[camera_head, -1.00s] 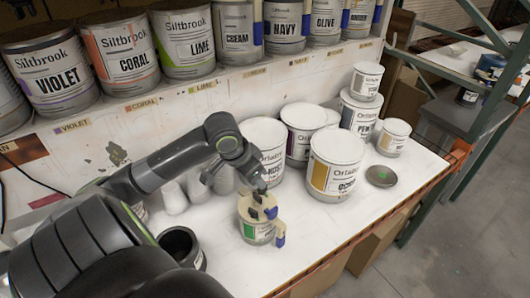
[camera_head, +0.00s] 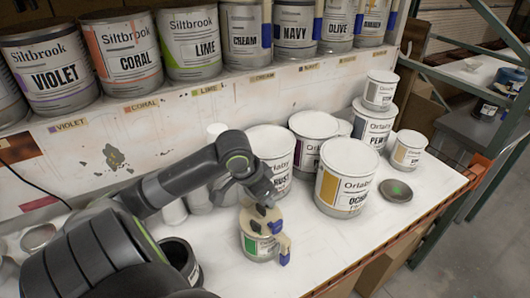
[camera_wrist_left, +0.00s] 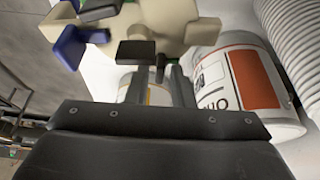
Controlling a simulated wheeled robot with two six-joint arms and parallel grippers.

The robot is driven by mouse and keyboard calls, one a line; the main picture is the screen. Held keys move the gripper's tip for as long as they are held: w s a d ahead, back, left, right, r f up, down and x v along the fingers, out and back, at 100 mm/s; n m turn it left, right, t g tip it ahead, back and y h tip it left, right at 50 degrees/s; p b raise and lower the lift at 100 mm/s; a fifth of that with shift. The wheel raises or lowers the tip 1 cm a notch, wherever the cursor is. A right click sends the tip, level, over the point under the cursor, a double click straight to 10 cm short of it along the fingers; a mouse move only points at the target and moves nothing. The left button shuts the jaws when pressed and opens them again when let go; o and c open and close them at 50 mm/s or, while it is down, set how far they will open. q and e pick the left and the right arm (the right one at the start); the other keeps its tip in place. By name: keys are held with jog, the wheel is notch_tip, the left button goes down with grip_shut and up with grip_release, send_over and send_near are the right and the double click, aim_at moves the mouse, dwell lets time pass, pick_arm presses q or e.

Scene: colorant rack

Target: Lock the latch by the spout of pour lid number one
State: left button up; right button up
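The pour lid (camera_head: 262,218) is beige with blue parts and sits on a small can with a green label (camera_head: 259,243). A spout-like part with a blue piece (camera_head: 285,258) hangs at its right front side. My left gripper (camera_head: 262,205) is at the top of the lid and hides part of it. In the left wrist view the beige lid (camera_wrist_left: 175,22) fills the top, with a blue part (camera_wrist_left: 72,46) at the left. Dark finger parts overlap the lid there; I cannot tell whether they grip it. The latch's position and any lid number are not readable. My right gripper is out of view.
A rust-labelled can (camera_head: 272,152) stands close behind, an ochre can (camera_head: 346,178) to the right. A dark open cup (camera_head: 180,255) is near my left arm. A round dark lid (camera_head: 396,191) lies at the right. The white table front is clear right of the green-labelled can.

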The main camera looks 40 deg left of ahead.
pick_arm(q)
grip_shut()
